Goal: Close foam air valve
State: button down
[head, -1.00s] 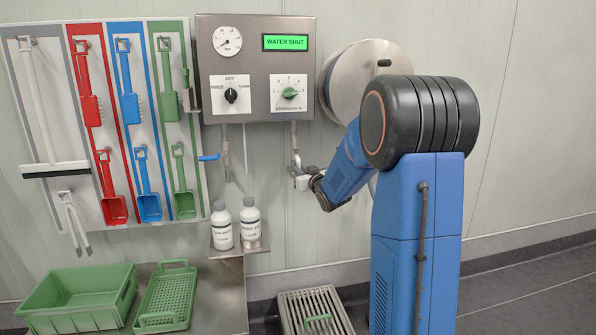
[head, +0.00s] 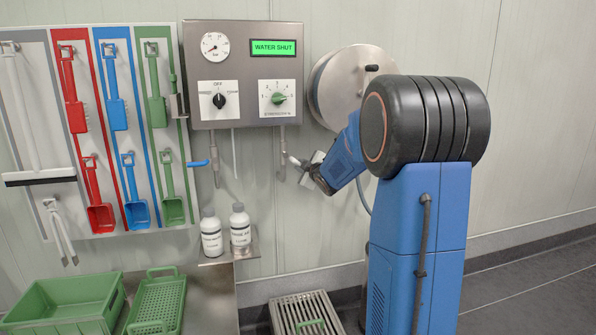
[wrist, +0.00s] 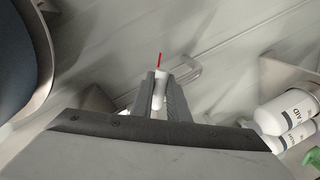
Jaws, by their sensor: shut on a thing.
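My gripper (head: 308,169) is in front of the wall, just right of the right pipe (head: 281,165) under the steel control box (head: 240,100). In the wrist view its two grey fingers (wrist: 160,80) are shut on a small white cylindrical piece (wrist: 159,92) with a thin red tip. The white piece also shows at the gripper's end in the head view (head: 293,160). A blue lever (head: 197,163) sits on the left pipe and points left, roughly level. No label shows which part is the foam air valve.
Two white bottles (head: 240,230) stand on a small shelf below the pipes. A hose reel (head: 345,88) is on the wall behind my arm. Green crates (head: 62,305) are at lower left. A floor grate (head: 305,312) lies below. The green display (head: 273,47) reads "WATER SHUT".

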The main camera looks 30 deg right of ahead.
jog(key=r+n, duration=0.2)
jog(key=n, duration=0.1)
jog(key=shift+s+d+g+h, duration=0.1)
jog(key=shift+d+g+h, duration=0.2)
jog(key=shift+d+h, duration=0.1)
jog(key=shift+d+r+n+h, duration=0.1)
jog(key=shift+r+n+h, duration=0.3)
jog(key=shift+r+n, duration=0.65)
jog(key=shift+f+n, duration=0.2)
jog(key=shift+n, duration=0.15)
jog(key=c, duration=1.7)
grip_release()
jog(key=shift+s, duration=0.1)
jog(key=v, duration=1.7)
jog(key=shift+s+r, duration=0.1)
jog(key=shift+r, duration=0.15)
